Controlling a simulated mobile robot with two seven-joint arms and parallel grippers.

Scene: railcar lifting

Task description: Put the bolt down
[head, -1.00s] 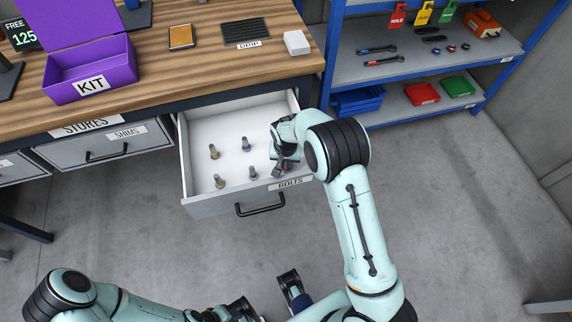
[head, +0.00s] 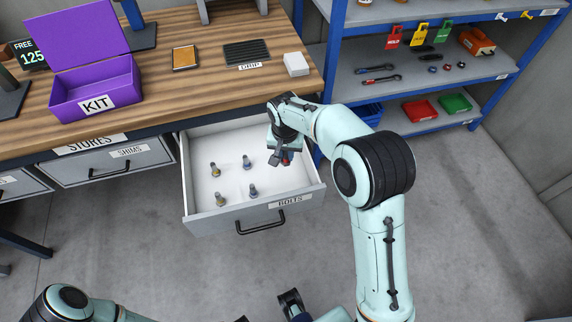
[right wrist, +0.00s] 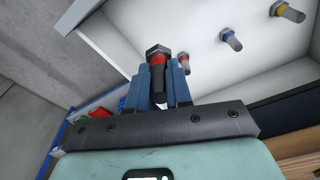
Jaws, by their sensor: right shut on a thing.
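My right gripper (head: 281,158) is over the right side of the open BOLTS drawer (head: 240,211). In the right wrist view it is shut on a dark hex-headed bolt with a red band (right wrist: 158,58), held between its blue fingers. In the head view the arm mostly hides this bolt; I cannot tell whether the red patch by the fingertips belongs to it. Two yellow-banded bolts (head: 215,170) and two blue-banded bolts (head: 253,190) stand in the drawer. Another reddish-banded bolt (right wrist: 184,62) shows beyond the fingers. My left gripper (head: 268,308) is cut off at the bottom edge.
The worktop (head: 215,90) behind carries an open purple KIT box (head: 97,92), an orange-brown tray (head: 185,58), a dark ribbed mat (head: 246,52) and a white block (head: 297,64). Blue-framed shelves (head: 425,85) stand at right. The drawer's white floor is clear between the bolts.

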